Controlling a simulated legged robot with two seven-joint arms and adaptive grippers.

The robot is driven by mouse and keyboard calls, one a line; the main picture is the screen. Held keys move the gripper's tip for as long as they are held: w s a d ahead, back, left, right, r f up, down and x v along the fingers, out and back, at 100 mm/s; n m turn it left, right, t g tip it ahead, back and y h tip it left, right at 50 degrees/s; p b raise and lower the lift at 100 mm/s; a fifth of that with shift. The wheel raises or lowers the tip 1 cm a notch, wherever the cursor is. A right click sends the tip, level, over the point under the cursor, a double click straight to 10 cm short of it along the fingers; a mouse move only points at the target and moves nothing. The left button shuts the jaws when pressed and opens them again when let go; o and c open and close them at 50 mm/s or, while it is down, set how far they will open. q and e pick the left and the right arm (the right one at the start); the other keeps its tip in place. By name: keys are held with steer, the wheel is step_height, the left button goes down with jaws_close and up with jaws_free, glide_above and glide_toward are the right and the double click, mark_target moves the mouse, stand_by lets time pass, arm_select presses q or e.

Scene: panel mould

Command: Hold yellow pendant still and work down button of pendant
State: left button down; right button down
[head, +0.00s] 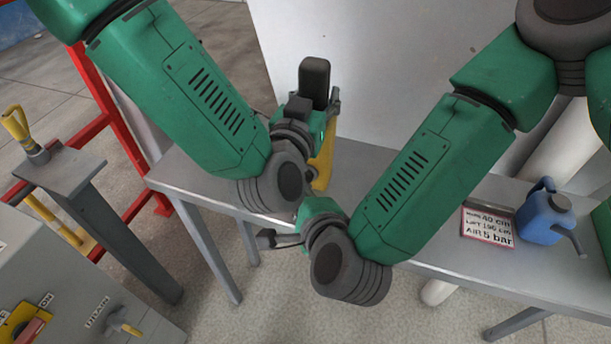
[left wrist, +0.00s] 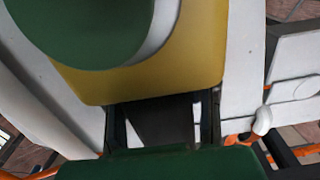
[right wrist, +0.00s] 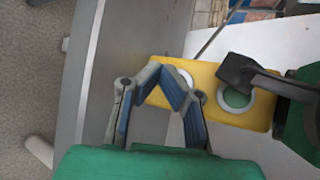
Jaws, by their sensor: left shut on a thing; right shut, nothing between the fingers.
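The yellow pendant (head: 323,165) shows in the head view as a narrow strip, mostly hidden behind my arms. In the right wrist view the pendant (right wrist: 213,82) carries a green button (right wrist: 235,98) in a pale ring and a second pale-ringed button (right wrist: 184,78), partly covered by my right fingers. My left gripper (left wrist: 160,112) is shut on the pendant; its dark finger lies across the pendant's face in the right wrist view. My right gripper (right wrist: 165,72) is shut and empty, its fingertips over the pendant beside the second button. I cannot tell whether they press it.
A grey metal table (head: 440,255) runs below my arms. A blue can (head: 546,215) and a printed sign (head: 488,226) stand on its right part. A grey control cabinet (head: 70,290) is at lower left, with a red frame (head: 105,120) behind it.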

steer(key=shift+s+a, duration=0.3)
steer(key=shift+s, duration=0.7)
steer(key=shift+s+a, duration=0.3)
steer(key=shift+s, duration=0.65)
stand_by(0.4)
steer(key=s, duration=0.1)
steer(key=s+a, duration=0.1)
steer(key=s, duration=0.1)
steer(key=shift+s+a+f, duration=0.1)
steer(key=shift+s+a, duration=0.1)
steer(key=shift+s, duration=0.05)
steer(key=shift+w+d, duration=0.45)
steer(key=shift+w, duration=0.95)
steer(key=shift+w+d, duration=0.5)
steer(key=shift+w, duration=0.9)
steer(key=shift+w+d, duration=0.45)
steer(key=shift+w, duration=0.95)
steer(key=shift+w, duration=0.15)
steer(key=shift+w+d, duration=0.1)
steer(key=shift+w, duration=0.15)
